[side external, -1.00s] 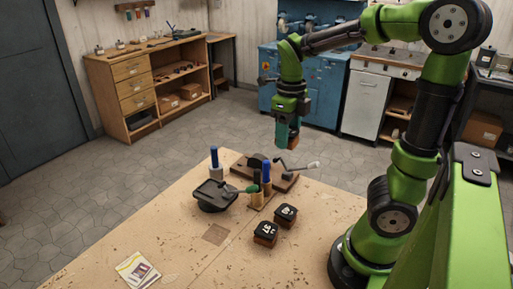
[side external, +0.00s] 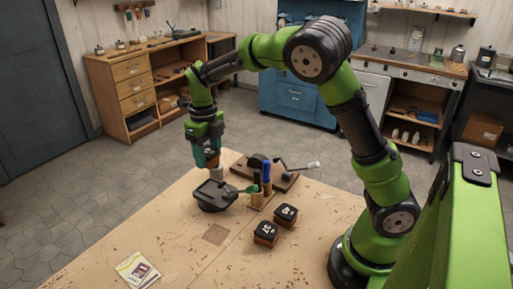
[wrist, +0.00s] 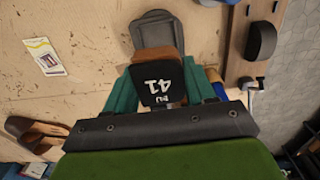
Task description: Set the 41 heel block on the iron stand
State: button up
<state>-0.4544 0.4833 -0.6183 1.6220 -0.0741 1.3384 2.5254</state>
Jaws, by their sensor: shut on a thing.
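The 41 heel block (wrist: 160,85) has a black top with a white "41" and a brown body. My gripper (wrist: 160,92) is shut on it, with one teal finger on each side; the hold also shows in the side view, where my gripper (side external: 207,158) hangs over the far left part of the workbench. The iron stand (side external: 210,199) is dark grey with a flat top and sits on the bench just below and nearer the camera than my gripper. In the wrist view the stand (wrist: 163,20) shows beyond the block, partly covered by it.
Two other black-topped blocks, one nearer (side external: 265,234) and one farther (side external: 286,214), stand on the bench. A tool holder (side external: 259,200) with upright handles stands right of the iron stand. A wooden board with a lever (side external: 290,180) lies behind. A card (side external: 137,270) lies front left.

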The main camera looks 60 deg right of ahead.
aim_at(212, 188)
jog(key=shift+f, duration=4.2)
jog(key=shift+f, duration=0.15)
jog(key=o, duration=1.4)
jog(key=shift+r, duration=3.55)
